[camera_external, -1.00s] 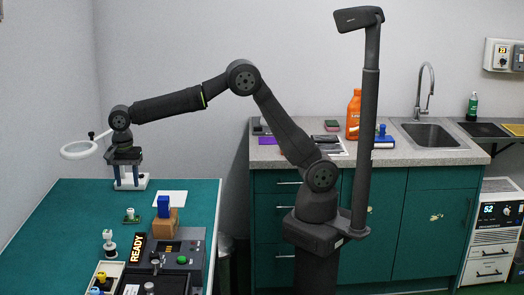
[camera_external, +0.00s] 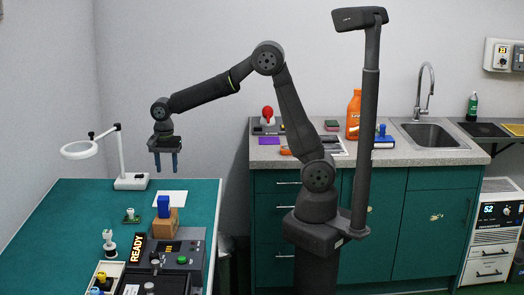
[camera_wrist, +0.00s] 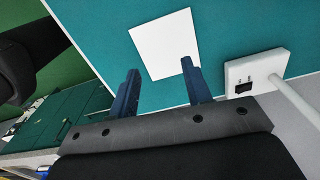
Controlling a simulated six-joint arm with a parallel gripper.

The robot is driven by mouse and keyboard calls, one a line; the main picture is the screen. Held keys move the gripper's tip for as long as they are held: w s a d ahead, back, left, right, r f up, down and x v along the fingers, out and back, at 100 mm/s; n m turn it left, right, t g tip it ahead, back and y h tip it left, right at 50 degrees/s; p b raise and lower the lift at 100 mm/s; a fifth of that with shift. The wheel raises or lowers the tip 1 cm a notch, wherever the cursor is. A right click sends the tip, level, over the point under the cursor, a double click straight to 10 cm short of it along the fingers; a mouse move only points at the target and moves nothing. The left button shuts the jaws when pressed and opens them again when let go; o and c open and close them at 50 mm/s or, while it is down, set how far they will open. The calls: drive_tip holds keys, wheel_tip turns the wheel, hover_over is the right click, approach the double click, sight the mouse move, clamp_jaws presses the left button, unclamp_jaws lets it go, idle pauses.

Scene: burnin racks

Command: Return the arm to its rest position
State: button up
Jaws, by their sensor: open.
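My gripper (camera_external: 166,164) hangs in the air over the far right part of the green table (camera_external: 60,225), pointing down. Its two blue fingers are apart with nothing between them. In the wrist view, my gripper (camera_wrist: 158,85) shows both fingers spread, with a white sheet (camera_wrist: 161,42) on the table below and beyond them. My arm is bent, with its elbow raised high above the counter.
A magnifier lamp (camera_external: 131,182) stands left of my gripper. Below are the white sheet (camera_external: 172,198), a blue block (camera_external: 164,206) on a brown block, and a control box (camera_external: 175,253) with a READY sign. A counter (camera_external: 345,150) with a sink is at right.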

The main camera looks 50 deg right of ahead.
drive_tip(key=d, duration=0.6)
drive_tip(key=a+f, duration=0.2)
drive_tip(key=a, duration=0.1)
drive_tip(key=s+a+f, duration=0.1)
drive_tip(key=a+f, duration=0.1)
drive_tip(key=a, duration=0.1)
drive_tip(key=s+a+f, duration=0.1)
drive_tip(key=a+f, duration=0.1)
drive_tip(key=a, duration=0.1)
drive_tip(key=shift+s+a+f, duration=0.1)
drive_tip(key=shift+s+a, duration=0.1)
drive_tip(key=shift+s, duration=0.05)
drive_tip(key=w+d+r, duration=0.2)
drive_tip(key=d+r, duration=0.4)
drive_tip(key=d, duration=0.2)
drive_tip(key=a+r, duration=0.1)
drive_tip(key=a, duration=0.9)
drive_tip(key=shift+a, duration=0.35)
drive_tip(key=shift+w+r, duration=0.1)
